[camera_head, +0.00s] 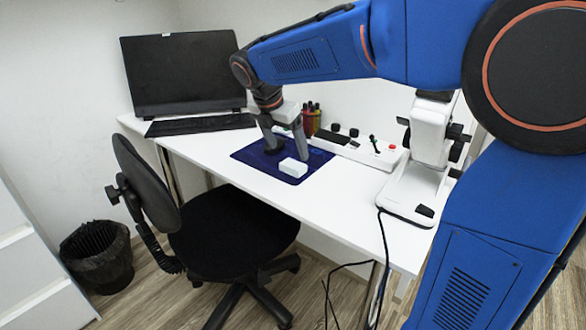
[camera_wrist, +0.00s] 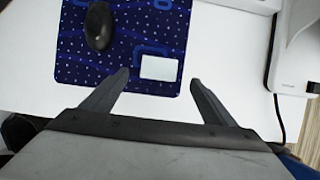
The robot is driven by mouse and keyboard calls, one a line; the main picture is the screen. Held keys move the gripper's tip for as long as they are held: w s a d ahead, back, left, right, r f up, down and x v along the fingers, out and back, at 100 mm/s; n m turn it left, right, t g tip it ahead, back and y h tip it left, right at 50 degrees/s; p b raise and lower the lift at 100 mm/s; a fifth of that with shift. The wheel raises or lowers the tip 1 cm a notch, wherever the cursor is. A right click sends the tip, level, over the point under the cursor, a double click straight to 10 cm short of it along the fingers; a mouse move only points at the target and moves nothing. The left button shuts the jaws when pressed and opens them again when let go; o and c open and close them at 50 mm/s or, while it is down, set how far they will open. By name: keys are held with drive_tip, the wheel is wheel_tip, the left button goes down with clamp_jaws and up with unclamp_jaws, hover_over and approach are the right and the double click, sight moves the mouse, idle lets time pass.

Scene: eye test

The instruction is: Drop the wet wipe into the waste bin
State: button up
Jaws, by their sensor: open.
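A small white block-like piece, which I take to be the wet wipe (camera_head: 293,167), lies on the dark blue patterned mat on the desk. In the wrist view the wet wipe (camera_wrist: 158,68) shows as a white rectangle near the mat's edge. My gripper (camera_head: 287,153) is open above the mat, close to the wipe. In the wrist view the two fingertips of my gripper (camera_wrist: 160,78) are spread on either side of the wipe, with nothing held. The waste bin (camera_head: 104,274), black with a dark liner, stands on the floor at the lower left.
A black mouse (camera_wrist: 98,26) lies on the mat (camera_wrist: 72,66). A monitor (camera_head: 183,72) and keyboard (camera_head: 201,124) stand at the back left. A black chair (camera_head: 232,230) stands between desk and bin. A white microscope-like device (camera_head: 428,150) and control panel (camera_head: 364,150) are at right.

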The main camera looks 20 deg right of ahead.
sight(293, 164)
drive_tip(key=shift+x, duration=3.5)
drive_tip(key=shift+a, duration=0.2)
drive_tip(key=c, duration=1.2)
wheel_tip(293, 164, up, 10)
